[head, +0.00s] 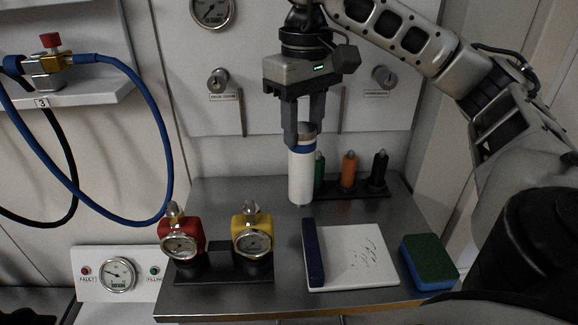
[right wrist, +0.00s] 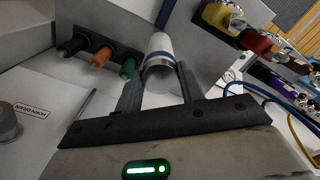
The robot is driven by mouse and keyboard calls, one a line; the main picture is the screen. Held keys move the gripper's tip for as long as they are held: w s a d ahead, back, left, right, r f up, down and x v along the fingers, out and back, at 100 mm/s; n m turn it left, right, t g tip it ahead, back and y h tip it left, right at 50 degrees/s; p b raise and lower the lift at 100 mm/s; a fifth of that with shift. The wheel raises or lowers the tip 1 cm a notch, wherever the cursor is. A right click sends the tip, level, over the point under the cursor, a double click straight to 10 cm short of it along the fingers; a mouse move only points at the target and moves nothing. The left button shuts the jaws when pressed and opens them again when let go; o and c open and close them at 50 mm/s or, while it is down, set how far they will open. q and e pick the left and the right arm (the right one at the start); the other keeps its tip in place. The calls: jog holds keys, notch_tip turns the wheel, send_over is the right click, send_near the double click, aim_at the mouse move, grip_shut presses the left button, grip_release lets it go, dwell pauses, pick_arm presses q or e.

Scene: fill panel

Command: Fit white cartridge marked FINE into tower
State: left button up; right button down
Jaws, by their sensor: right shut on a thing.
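A white cartridge (head: 301,176) with a blue band near its top hangs upright in my right gripper (head: 303,138). The gripper is shut on its upper end and holds it above the steel bench. The cartridge also shows between the fingers in the right wrist view (right wrist: 160,62). No FINE marking can be read on it. I cannot make out for sure which thing is the tower. My left gripper is not in view.
Green, orange and black markers (head: 348,170) stand in a rack behind. Red (head: 181,240) and yellow (head: 251,238) gauge valves stand front left. A white board (head: 350,255) and a green-blue sponge (head: 430,262) lie front right. A blue hose (head: 150,110) loops at left.

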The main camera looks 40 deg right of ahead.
aim_at(302, 167)
notch_tip(302, 167, down, 6)
jog(key=w, duration=0.2)
jog(key=shift+w+a, duration=0.25)
jog(key=shift+w, duration=0.05)
jog(key=shift+f+b, duration=0.2)
jog(key=shift+b, duration=0.15)
jog(key=c, duration=0.9)
grip_release()
